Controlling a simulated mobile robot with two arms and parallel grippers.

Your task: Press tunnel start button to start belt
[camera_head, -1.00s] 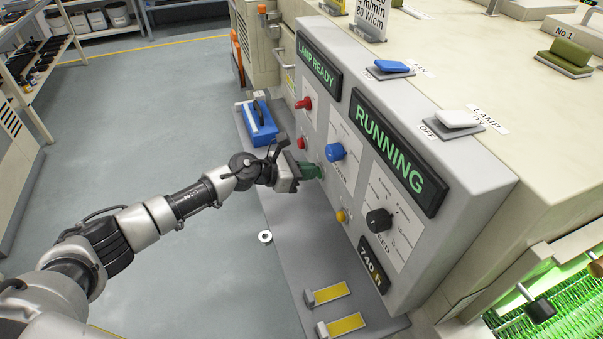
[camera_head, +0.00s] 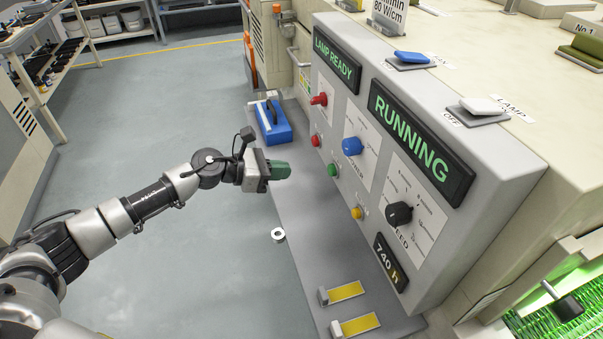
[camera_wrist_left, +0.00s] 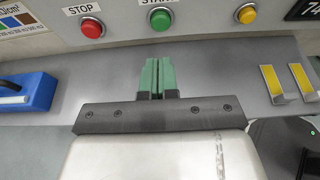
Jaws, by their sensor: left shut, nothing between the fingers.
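The tunnel control panel (camera_head: 447,255) carries a green start button (camera_head: 333,170), which also shows in the left wrist view (camera_wrist_left: 160,19) under a partly cut-off START label. A red STOP button (camera_wrist_left: 92,28) is to its left and a yellow button (camera_wrist_left: 247,14) to its right. My left gripper (camera_head: 288,170) has green fingers, shut and empty. It is pulled back from the panel, with a gap between its tips and the green button. The lit displays read LAMP READY (camera_head: 337,60) and RUNNING (camera_head: 412,138). My right gripper is not in view.
A blue box with a handle (camera_head: 274,127) stands on the grey ledge (camera_head: 310,235) below the panel. The floor to the left is clear.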

